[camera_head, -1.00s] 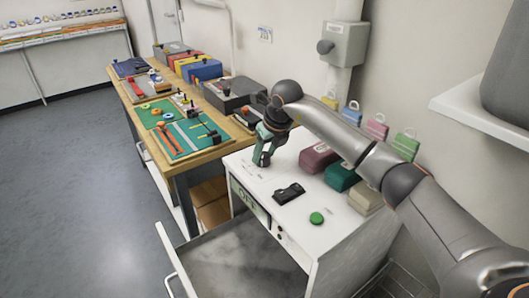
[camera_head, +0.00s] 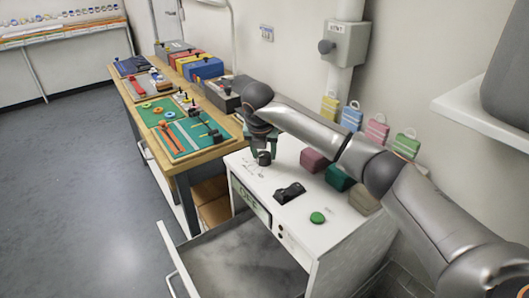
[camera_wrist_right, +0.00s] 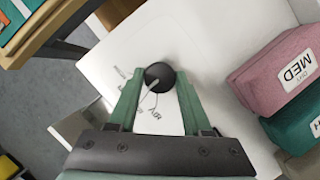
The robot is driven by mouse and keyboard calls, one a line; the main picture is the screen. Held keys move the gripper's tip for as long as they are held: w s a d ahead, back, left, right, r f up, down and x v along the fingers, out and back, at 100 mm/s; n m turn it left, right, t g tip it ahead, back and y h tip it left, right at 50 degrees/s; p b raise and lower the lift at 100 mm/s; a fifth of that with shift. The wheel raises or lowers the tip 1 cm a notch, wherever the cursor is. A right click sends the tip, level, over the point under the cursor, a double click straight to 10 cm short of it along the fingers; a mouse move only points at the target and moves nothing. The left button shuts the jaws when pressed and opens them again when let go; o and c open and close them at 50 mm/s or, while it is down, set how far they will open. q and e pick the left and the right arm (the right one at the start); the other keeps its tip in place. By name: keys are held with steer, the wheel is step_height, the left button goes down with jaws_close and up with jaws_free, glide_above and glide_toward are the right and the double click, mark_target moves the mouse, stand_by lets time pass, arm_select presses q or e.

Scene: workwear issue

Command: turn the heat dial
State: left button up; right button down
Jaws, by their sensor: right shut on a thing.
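The heat dial is a round black knob (camera_head: 264,158) on the white top of the cabinet (camera_head: 309,235), near its far left corner. In the right wrist view the dial (camera_wrist_right: 159,75) has a pale pointer line and sits between the green fingertips. My right gripper (camera_head: 263,154) points down at the dial and is shut on it. The fingers also show in the right wrist view (camera_wrist_right: 159,88), one on each side of the knob. Printed marks (camera_wrist_right: 155,112) lie beside the dial, too small to read fully. My left gripper is out of view.
A black switch (camera_head: 289,193) and a green button (camera_head: 317,218) are on the cabinet top. An open drawer (camera_head: 235,262) juts out in front. A wooden workbench (camera_head: 172,158) stands behind.

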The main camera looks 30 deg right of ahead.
steer(key=shift+w+r+m+g+h, duration=0.1)
steer(key=shift+m+g+h, duration=0.25)
steer(key=shift+m, duration=0.85)
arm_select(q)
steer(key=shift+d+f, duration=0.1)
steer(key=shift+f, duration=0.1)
arm_select(e)
steer(key=shift+m, duration=0.3)
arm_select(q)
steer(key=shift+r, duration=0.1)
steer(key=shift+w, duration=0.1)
arm_select(e)
steer(key=shift+c, duration=1.7)
jaws_free()
arm_select(q)
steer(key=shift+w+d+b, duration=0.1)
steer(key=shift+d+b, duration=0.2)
steer(key=shift+b, duration=0.2)
arm_select(e)
steer(key=v, duration=1.2)
steer(key=shift+a+r, duration=0.2)
